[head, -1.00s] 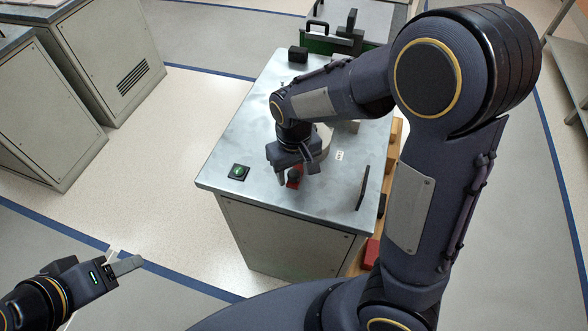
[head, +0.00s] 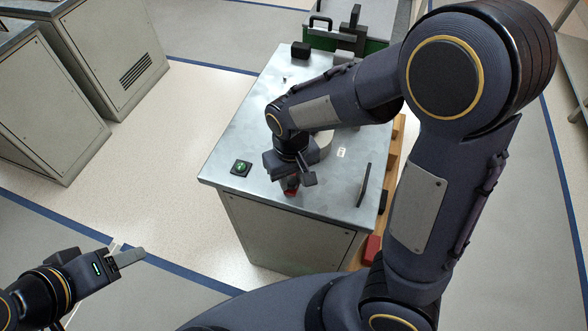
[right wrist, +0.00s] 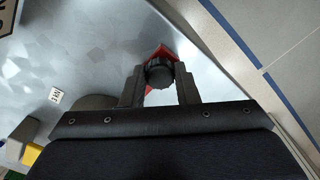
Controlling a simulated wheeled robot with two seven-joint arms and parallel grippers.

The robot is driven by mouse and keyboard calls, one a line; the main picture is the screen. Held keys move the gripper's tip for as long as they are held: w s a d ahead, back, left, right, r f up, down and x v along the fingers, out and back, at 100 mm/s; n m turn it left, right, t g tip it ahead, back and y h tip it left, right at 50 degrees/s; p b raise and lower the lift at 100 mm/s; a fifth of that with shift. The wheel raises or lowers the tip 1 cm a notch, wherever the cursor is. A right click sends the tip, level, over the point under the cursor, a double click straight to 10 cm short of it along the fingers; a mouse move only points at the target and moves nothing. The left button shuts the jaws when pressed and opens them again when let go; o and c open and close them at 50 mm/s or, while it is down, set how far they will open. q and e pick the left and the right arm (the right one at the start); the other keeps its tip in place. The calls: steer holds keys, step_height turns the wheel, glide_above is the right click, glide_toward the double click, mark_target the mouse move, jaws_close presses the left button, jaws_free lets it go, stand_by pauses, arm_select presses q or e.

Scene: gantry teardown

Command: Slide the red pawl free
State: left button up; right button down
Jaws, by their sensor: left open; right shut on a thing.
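The red pawl (head: 291,191) is on the metal tabletop, close to its near edge. Much of it is hidden by my right gripper in the head view. In the right wrist view the red pawl (right wrist: 163,50) shows behind a round black knob (right wrist: 159,74). My right gripper (right wrist: 159,80) is shut on this knob, one finger on each side. In the head view my right gripper (head: 291,179) points down at the tabletop. My left gripper (head: 128,258) is open and empty, away from the bench at the lower left.
The metal-topped bench (head: 222,160) carries a green-lit button (head: 241,168) at left, a black block (head: 300,50) at the back and an upright dark plate (head: 363,185) at right. Grey cabinets (head: 120,60) stand at left. Open floor lies between them.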

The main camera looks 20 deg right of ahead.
mark_target(291, 182)
steer(key=shift+s+a, duration=0.1)
steer(key=shift+s, duration=0.05)
steer(key=c, duration=1.1)
jaws_free()
steer(key=shift+a, duration=0.1)
step_height(291, 182, up, 8)
steer(key=shift+f+p, duration=0.1)
steer(key=shift+p, duration=0.6)
steer(key=s+d+r+m+t+y+p, duration=0.1)
steer(key=s+d+r+t+y, duration=0.1)
steer(key=s+d+r, duration=0.2)
steer(key=s+d+r+m+t+y+p, duration=0.1)
steer(key=s+d+r+m+t+p, duration=0.1)
steer(key=s, duration=0.7)
step_height(291, 182, up, 2)
steer(key=shift+s+d+r+t+y, duration=0.15)
steer(key=shift+s+d+t+y, duration=0.2)
steer(key=shift+d+t, duration=0.5)
